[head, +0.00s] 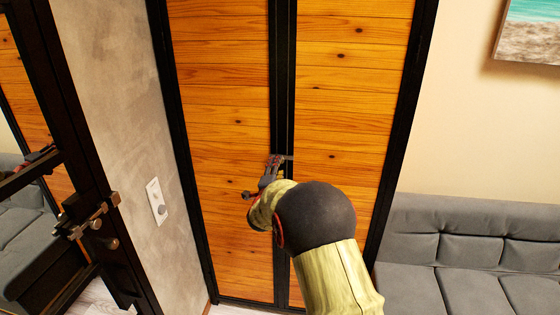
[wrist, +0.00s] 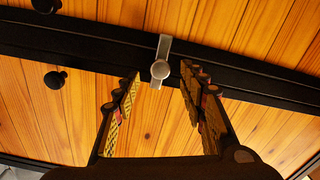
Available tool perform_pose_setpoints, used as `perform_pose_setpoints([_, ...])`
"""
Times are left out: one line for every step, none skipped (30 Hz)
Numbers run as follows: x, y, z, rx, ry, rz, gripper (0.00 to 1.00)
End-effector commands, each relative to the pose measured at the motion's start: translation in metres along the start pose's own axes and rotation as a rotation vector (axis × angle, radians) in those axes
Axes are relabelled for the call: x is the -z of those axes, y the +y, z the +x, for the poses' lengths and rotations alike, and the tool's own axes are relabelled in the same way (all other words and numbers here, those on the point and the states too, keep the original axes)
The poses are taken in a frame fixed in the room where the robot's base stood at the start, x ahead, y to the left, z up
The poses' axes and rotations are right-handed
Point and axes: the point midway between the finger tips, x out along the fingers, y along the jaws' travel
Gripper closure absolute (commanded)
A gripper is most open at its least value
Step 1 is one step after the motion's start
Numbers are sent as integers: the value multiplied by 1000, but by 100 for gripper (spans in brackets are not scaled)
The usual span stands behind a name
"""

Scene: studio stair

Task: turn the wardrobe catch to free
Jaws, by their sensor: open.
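The wardrobe has two orange wooden doors (head: 225,110) in black frames that meet at a dark centre seam. The catch (wrist: 161,68) is a small grey metal bar with a round hub, lying across the black frames at the seam in the wrist view. In the head view only a small part of it (head: 287,157) shows beside my gripper. My gripper (head: 276,165) is in front of the seam. In the wrist view its fingers (wrist: 161,76) are open, one on each side of the catch, with visible gaps. I cannot tell how deep the fingertips reach.
Two black knobs (wrist: 55,79) (wrist: 45,6) stick out of the doors to the left of the catch in the wrist view. A dark framed panel with a latch (head: 88,217) stands at left. A white wall plate (head: 157,200) and grey sofa (head: 470,245) flank the wardrobe.

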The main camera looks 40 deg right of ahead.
Motion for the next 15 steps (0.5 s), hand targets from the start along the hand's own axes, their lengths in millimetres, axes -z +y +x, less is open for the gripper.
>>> perform_pose_setpoints([0, 2, 9, -1, 1, -1, 58])
perform_pose_setpoints([0, 2, 14, -1, 0, -1, 58])
perform_pose_setpoints([0, 1, 20, 0, 1, 0, 58])
perform_pose_setpoints([0, 1, 25, -1, 0, -1, 58])
perform_pose_setpoints([0, 2, 30, -1, 0, -1, 58])
perform_pose_setpoints([0, 2, 35, -1, 0, -1, 58])
perform_pose_setpoints([0, 2, 39, -1, 0, -2, 58])
perform_pose_setpoints([-1, 1, 42, -1, 0, -2, 58])
perform_pose_setpoints([-1, 1, 46, 0, -1, -2, 58])
perform_pose_setpoints([-1, 0, 49, -1, -2, -2, 58])
perform_pose_setpoints([-1, 0, 51, -1, -2, -2, 58])
perform_pose_setpoints([-1, 0, 54, 0, -2, -3, 58])
perform_pose_setpoints([-1, 0, 55, 0, -2, -3, 58])
perform_pose_setpoints([-1, 0, 56, 0, -2, -3, 58])
perform_pose_setpoints([-1, 0, 57, 0, -2, -3, 58])
